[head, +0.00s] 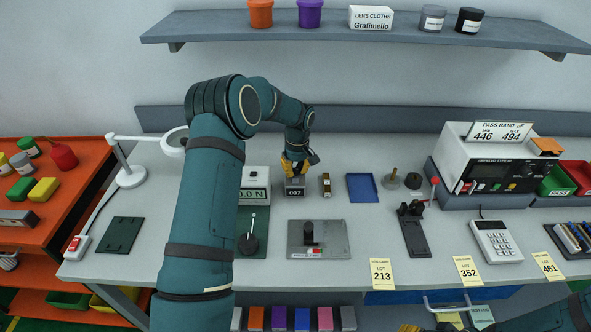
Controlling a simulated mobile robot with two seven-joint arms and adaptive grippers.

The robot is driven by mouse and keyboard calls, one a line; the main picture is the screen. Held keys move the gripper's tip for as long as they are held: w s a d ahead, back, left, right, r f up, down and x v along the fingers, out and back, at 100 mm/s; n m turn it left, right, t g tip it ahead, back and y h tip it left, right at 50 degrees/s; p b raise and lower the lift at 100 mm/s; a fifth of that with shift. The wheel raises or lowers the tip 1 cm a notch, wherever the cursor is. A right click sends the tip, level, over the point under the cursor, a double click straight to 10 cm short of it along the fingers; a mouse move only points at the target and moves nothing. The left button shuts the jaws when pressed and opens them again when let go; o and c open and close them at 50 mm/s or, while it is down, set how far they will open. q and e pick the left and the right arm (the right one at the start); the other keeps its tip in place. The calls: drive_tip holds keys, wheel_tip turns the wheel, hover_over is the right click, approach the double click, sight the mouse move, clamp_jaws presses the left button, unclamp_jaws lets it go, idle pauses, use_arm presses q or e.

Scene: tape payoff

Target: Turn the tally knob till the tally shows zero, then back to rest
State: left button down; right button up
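The tally (295,187) is a small grey box on the bench, and its front window reads 007. My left gripper (295,168) points down with its yellow fingers right at the top of the tally. The tally knob is hidden by the fingers, and I cannot tell whether they grip it.
A small brass-coloured block (326,184) and a blue tray (362,188) stand just right of the tally. A white meter (255,180) stands close on its left. A grey plate with a black knob (318,240) lies in front. A shelf (360,30) runs above.

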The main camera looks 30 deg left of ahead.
idle(0.4)
use_arm(q)
drive_tip(key=m, duration=0.4)
drive_tip(key=shift+m, duration=0.3)
drive_tip(key=m, duration=0.4)
drive_tip(key=shift+b, duration=0.3)
drive_tip(key=shift+m, duration=0.3)
drive_tip(key=c, duration=0.9)
unclamp_jaws()
drive_tip(key=shift+o, duration=0.2)
wheel_tip(320, 180, up, 12)
drive_tip(key=shift+d, duration=0.35)
drive_tip(key=shift+r, duration=0.1)
